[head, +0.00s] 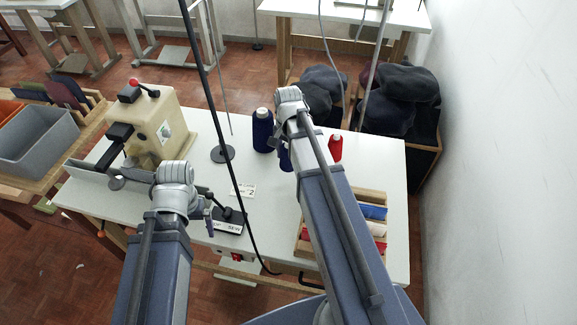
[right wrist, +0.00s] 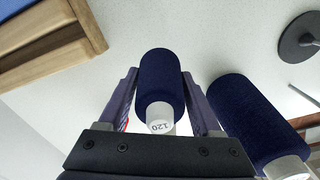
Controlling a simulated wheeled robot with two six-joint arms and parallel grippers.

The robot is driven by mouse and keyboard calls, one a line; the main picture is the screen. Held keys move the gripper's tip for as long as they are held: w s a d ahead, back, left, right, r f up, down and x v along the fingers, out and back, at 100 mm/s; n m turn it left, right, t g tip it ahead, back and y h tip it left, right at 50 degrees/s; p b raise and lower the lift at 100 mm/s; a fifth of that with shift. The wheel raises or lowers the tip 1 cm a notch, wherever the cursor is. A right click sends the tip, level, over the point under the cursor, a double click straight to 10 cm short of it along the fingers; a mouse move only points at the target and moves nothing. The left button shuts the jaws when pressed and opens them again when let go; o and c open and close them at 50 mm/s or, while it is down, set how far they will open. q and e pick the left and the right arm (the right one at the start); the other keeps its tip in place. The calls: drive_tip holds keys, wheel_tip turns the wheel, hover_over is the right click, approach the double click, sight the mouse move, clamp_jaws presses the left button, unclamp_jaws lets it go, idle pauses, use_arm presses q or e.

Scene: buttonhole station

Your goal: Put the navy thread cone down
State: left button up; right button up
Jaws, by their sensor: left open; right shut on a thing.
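My right gripper (right wrist: 160,82) is shut on a navy thread cone (right wrist: 160,75) with a white end marked 120. In the head view this cone (head: 285,160) shows beside my right wrist, partly hidden by it, over or on the white table; I cannot tell whether its base touches. A second, larger navy cone (head: 262,128) stands upright on the table just left of it. It also shows at the right in the right wrist view (right wrist: 248,120), apart from the held cone. My left gripper (head: 208,214) is open and empty over the table's front left part.
A red cone (head: 335,148) stands right of my right wrist. A round black stand base (head: 222,154) is to the left. A wooden tray of spools (head: 370,198) lies at the table's right. A beige machine (head: 155,122) fills the left. A dark cable hangs across the middle.

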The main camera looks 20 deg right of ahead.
drive_tip(key=shift+f+b, duration=1.7)
drive_tip(key=shift+f, duration=0.15)
drive_tip(key=shift+f, duration=0.15)
drive_tip(key=o, duration=1.4)
drive_tip(key=shift+o, duration=0.2)
wheel_tip(320, 180, up, 12)
drive_tip(key=p, duration=1.2)
drive_tip(key=shift+r, duration=0.25)
